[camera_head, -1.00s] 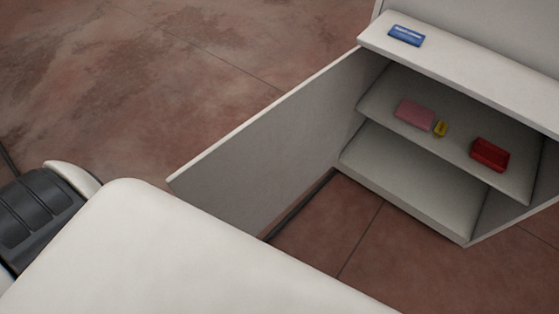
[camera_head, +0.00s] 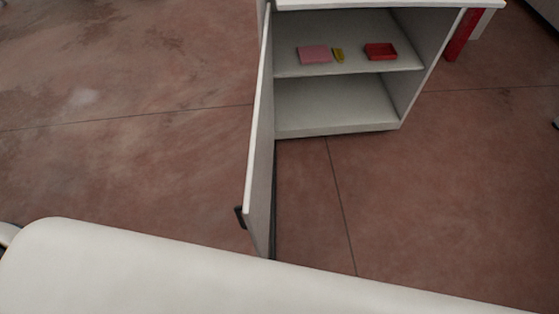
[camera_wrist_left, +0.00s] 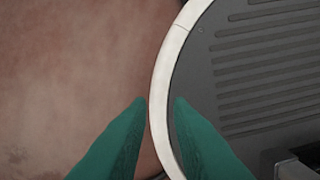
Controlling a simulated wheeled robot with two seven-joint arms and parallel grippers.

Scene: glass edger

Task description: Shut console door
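The console (camera_head: 340,133) stands at the top of the head view with its front open. Its white door (camera_head: 261,150) is hinged at the left side and swung wide open, pointing toward me. A dark handle (camera_head: 240,217) shows on the door's outer face near its free edge. My left gripper (camera_wrist_left: 160,100) shows in the left wrist view as two green fingers set apart, with nothing held between them. Below them are floor and the rim of my own base. Neither gripper shows in the head view, and the door is not in the wrist view.
A pink block (camera_head: 314,55), a small yellow item (camera_head: 338,55) and a red box (camera_head: 380,51) lie on the console's shelf (camera_head: 350,67). A red post (camera_head: 461,36) stands to its right. The floor is clear on both sides of the door.

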